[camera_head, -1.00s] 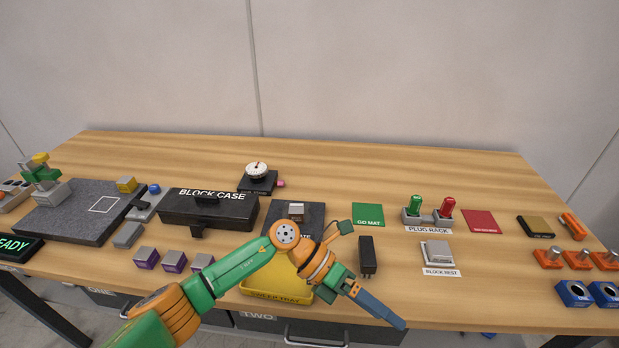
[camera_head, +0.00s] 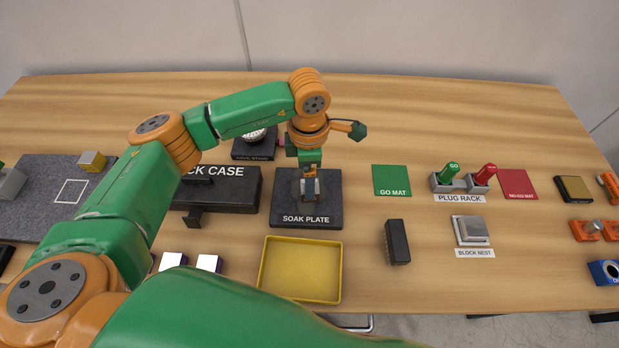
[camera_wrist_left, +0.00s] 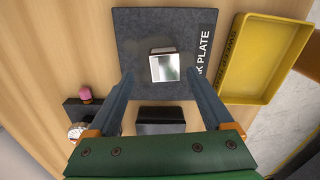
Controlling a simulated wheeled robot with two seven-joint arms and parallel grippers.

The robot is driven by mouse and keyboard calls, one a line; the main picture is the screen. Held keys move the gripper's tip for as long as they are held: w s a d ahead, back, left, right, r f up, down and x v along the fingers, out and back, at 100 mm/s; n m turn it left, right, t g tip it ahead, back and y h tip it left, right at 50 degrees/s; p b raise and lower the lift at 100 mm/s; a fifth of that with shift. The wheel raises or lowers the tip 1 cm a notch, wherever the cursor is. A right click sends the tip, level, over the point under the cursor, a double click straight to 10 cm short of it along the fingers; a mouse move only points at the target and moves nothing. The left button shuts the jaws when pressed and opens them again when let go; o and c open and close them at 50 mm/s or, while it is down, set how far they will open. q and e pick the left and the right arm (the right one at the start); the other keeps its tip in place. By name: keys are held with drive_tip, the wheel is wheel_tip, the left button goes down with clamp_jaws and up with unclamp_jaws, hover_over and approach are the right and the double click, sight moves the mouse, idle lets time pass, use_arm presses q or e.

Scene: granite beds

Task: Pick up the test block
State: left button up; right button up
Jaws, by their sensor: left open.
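A shiny metal block (camera_wrist_left: 165,67), which I take as the test block, sits on the dark soak plate (camera_wrist_left: 140,30) in the left wrist view. In the head view the soak plate (camera_head: 290,214) is in the middle of the bench, and my gripper largely hides the block there. My left gripper (camera_head: 310,190) points down over the plate. In the left wrist view its two fingers (camera_wrist_left: 161,78) are open, one on each side of the block's line, with gaps to it. The block looks free. My right gripper is not in view.
The black block case (camera_head: 235,192) stands left of the plate, the dial stand (camera_head: 253,150) behind it. A yellow tray (camera_head: 300,270) lies in front. A dark brush-like block (camera_head: 397,242), the green mat (camera_head: 391,180), plug rack (camera_head: 462,186) and block nest (camera_head: 472,232) are to the right.

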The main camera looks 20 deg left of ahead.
use_arm(q)
drive_tip(key=f, duration=0.2)
drive_tip(key=s+f+p, duration=0.1)
drive_tip(key=shift+s+a+f, duration=0.1)
drive_tip(key=shift+f, duration=0.25)
drive_tip(key=shift+w+f, duration=0.2)
drive_tip(key=shift+w, duration=0.05)
clamp_jaws()
drive_tip(key=shift+r, duration=0.1)
